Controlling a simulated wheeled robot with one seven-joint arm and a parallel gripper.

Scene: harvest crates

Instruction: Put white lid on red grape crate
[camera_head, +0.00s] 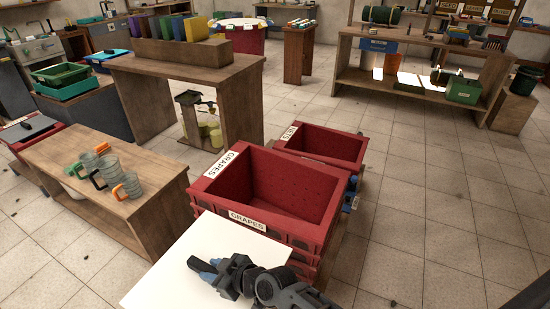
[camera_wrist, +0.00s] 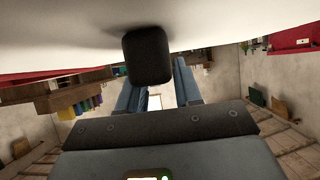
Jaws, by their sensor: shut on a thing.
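The red grape crate (camera_head: 322,253), labelled GRAPES on two sides, stands in the middle of the head view with its top open and its inside looking empty. The white lid (camera_head: 165,275) is a flat panel in front of the crate, and its far edge overlaps the crate's near side in the picture. My gripper (camera_head: 207,270) is shut on the lid's dark handle. In the wrist view the lid's white surface (camera_wrist: 230,22) fills the top, with the black handle (camera_wrist: 148,55) between my blue fingers (camera_wrist: 157,82). The lid's near part runs out of the head view.
A smaller red crate (camera_head: 340,136) stands open behind the grape crate. A wooden bench (camera_head: 140,205) with glass mugs (camera_head: 105,170) is close on the left. A wooden table (camera_head: 230,85) with coloured binders stands behind. The tiled floor on the right is clear.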

